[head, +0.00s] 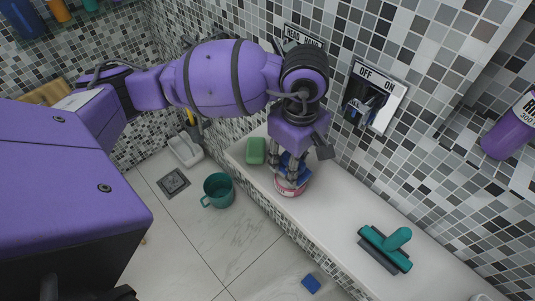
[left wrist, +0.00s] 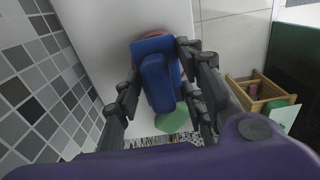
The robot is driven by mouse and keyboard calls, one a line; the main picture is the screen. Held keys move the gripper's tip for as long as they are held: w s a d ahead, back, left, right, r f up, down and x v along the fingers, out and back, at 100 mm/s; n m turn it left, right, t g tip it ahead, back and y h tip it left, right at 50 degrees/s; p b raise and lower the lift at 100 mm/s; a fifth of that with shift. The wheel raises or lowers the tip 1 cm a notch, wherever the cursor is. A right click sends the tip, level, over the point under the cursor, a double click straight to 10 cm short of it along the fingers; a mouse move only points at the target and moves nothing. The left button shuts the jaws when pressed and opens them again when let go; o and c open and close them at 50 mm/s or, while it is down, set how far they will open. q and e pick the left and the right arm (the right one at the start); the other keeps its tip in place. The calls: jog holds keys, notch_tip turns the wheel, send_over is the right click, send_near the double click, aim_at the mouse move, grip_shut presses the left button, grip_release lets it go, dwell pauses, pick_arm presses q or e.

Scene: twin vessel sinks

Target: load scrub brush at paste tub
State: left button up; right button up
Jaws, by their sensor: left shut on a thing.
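My left gripper (head: 292,174) points down over the white ledge and is shut on the blue scrub brush (head: 297,165). The brush (left wrist: 158,75) also shows between the fingers in the left wrist view. The paste tub (head: 291,189), white and pinkish-red, stands on the ledge directly below the brush. In the left wrist view only a reddish rim of the tub (left wrist: 147,35) shows behind the brush. The brush's lower end is at the tub's top; its bristles and any contact with the paste are hidden. My right gripper is not in view.
A green block (head: 255,151) lies on the ledge (head: 335,215) left of the tub. A teal squeegee (head: 386,247) lies to the right, with clear ledge between. A teal mug (head: 218,190) and a small blue block (head: 311,284) are on the floor. A switch panel (head: 371,97) is on the wall.

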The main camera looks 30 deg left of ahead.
pick_arm(q)
jog(key=shift+f, duration=0.25)
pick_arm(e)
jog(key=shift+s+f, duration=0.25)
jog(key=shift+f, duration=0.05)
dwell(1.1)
pick_arm(q)
jog(key=shift+r+p, duration=1.2)
jog(key=shift+r, duration=2.45)
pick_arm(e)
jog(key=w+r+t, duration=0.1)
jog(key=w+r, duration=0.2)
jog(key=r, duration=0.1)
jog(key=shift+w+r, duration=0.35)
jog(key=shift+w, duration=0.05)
pick_arm(q)
jog(key=shift+f, duration=0.1)
